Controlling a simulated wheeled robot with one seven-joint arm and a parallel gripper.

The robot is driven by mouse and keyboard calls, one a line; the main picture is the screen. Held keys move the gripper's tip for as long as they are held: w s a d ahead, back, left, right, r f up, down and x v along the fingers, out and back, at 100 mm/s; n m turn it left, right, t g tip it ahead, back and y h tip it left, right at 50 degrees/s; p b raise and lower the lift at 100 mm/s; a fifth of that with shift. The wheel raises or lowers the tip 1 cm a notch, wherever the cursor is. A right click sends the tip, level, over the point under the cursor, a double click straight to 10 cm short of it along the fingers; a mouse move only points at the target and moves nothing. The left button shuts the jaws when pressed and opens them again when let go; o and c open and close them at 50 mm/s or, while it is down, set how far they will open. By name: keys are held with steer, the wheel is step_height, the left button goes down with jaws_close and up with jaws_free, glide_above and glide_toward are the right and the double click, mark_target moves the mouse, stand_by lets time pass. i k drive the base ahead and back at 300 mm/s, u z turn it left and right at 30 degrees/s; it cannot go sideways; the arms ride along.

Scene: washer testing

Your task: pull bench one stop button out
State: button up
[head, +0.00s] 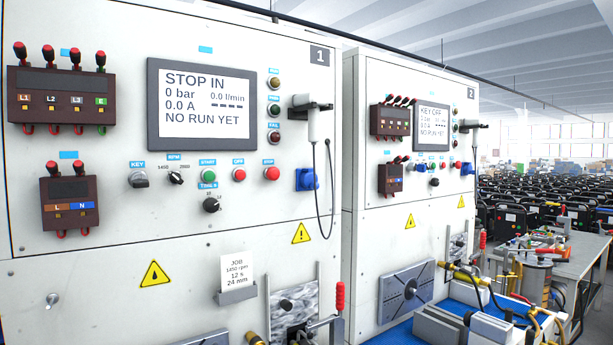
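Bench one (110,250) is the large white cabinet at the left, marked 1 at its top right. Its stop button (271,174) is a red round button under a blue label, at the right end of the control row. To the left of the stop button are a red OFF button (239,175) and a green START button (208,175). My gripper is not in view.
A handset (317,118) with a hanging black cord and a blue socket (306,180) are right of the stop button. A job card holder (237,294) and a red-handled clamp (340,297) sit below. Bench two (430,240) stands at right, beside a cluttered table (590,252).

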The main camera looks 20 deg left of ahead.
mark_target(272, 174)
steer(key=z, duration=0.1)
steer(key=k, duration=0.75)
steer(key=u, duration=0.95)
steer(key=i, duration=1)
steer(key=z, duration=0.05)
steer(key=k, duration=0.5)
steer(key=z, duration=1.95)
steer(key=i, duration=1)
steer(key=u, duration=2.7)
